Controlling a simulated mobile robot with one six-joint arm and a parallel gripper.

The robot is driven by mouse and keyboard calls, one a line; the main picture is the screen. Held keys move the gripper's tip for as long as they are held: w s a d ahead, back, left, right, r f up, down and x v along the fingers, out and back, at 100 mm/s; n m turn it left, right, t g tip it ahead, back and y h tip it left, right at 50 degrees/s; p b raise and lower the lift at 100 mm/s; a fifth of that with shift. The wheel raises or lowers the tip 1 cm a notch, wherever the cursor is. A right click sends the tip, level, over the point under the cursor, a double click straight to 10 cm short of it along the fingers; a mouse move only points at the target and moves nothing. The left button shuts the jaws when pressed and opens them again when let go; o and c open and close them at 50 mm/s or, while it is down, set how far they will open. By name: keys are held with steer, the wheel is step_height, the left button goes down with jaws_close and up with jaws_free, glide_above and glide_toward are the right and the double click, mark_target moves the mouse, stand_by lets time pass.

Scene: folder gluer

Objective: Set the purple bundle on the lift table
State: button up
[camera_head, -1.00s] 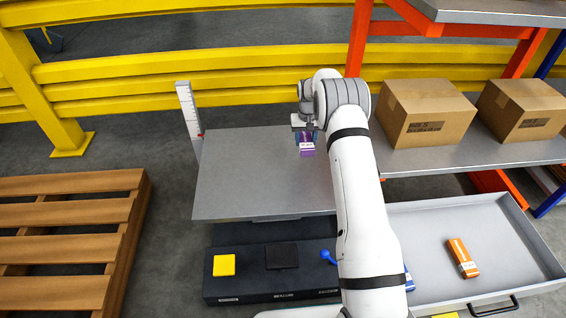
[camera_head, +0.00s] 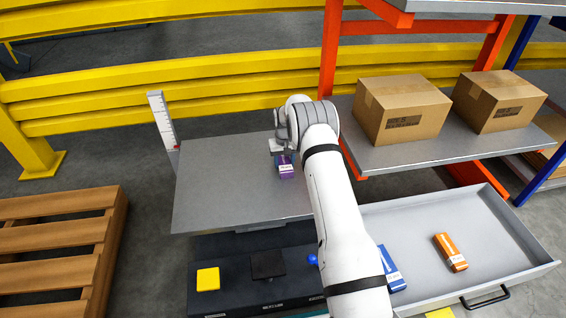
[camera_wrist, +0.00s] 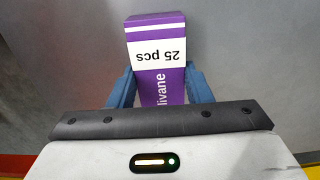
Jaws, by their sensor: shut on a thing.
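The purple bundle (camera_head: 286,171) has a white label band, which reads "25 pcs" in the wrist view (camera_wrist: 158,52). My gripper (camera_wrist: 160,88) is shut on it, with one blue finger on each side. The lift table (camera_head: 225,190) is a flat grey plate left of my arm in the head view. The bundle is over the right part of this plate. I cannot tell whether it touches the surface.
An upright white scale (camera_head: 162,120) stands at the table's back left corner. A shelf with cardboard boxes (camera_head: 402,110) is at right. A grey drawer (camera_head: 500,245) holds an orange bundle (camera_head: 450,252) and a blue bundle (camera_head: 391,268). The plate's left part is clear.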

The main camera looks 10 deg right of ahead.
mark_target(285, 163)
steer(key=o, duration=1)
step_height(285, 163, up, 12)
steer(key=p, duration=0.5)
steer(key=s+r, duration=1.7)
steer(key=r, duration=0.3)
steer(key=shift+t, duration=0.6)
steer(key=s, duration=0.9)
steer(key=s+r, duration=0.1)
steer(key=s, duration=0.8)
steer(key=s+r, duration=0.1)
steer(key=s, duration=0.9)
steer(key=shift+a+r, duration=0.2)
steer(key=shift+a, duration=0.15)
